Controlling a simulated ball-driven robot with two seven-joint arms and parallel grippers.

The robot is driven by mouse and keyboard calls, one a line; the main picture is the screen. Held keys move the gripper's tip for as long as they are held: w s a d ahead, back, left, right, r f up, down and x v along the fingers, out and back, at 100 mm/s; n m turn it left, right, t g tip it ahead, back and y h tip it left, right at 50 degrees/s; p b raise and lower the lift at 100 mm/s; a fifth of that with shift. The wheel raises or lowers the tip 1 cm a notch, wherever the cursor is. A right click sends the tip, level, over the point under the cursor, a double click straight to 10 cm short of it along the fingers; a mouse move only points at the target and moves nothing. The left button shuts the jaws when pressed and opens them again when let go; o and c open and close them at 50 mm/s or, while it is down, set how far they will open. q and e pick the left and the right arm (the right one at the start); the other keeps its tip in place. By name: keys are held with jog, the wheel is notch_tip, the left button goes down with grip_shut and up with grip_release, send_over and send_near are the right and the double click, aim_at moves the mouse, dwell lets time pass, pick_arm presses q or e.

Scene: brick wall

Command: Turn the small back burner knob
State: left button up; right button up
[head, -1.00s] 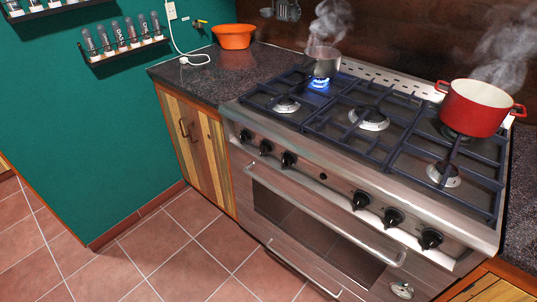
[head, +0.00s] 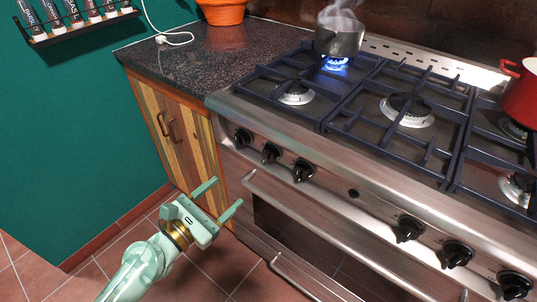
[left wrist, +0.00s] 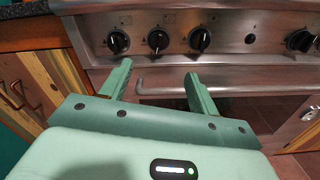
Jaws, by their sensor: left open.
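Black burner knobs line the stove front. In the head view the left group has a left knob (head: 242,137), a middle knob (head: 270,152) and a right knob (head: 303,171). These three also show in the left wrist view: left (left wrist: 118,41), middle (left wrist: 158,40), right (left wrist: 200,39). No readable label tells which one is the small back burner's. My left gripper (head: 228,191) is open and empty, below and in front of this group. In the left wrist view its fingers (left wrist: 158,70) point toward the middle knob, apart from it. My right gripper is not in view.
An oven handle bar (head: 310,230) crosses below the knobs. A steaming grey pot (head: 340,40) stands over a blue flame (head: 336,64) at the back left burner. A red pot (head: 522,98) is at the right edge. More knobs (head: 410,229) sit farther right.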

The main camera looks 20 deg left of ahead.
aim_at(265, 157)
pick_arm(q)
jog(key=p+x, duration=0.1)
jog(key=x, duration=1.4)
jog(key=shift+w+f, duration=0.15)
jog(key=shift+w, duration=0.25)
jog(key=c, duration=1)
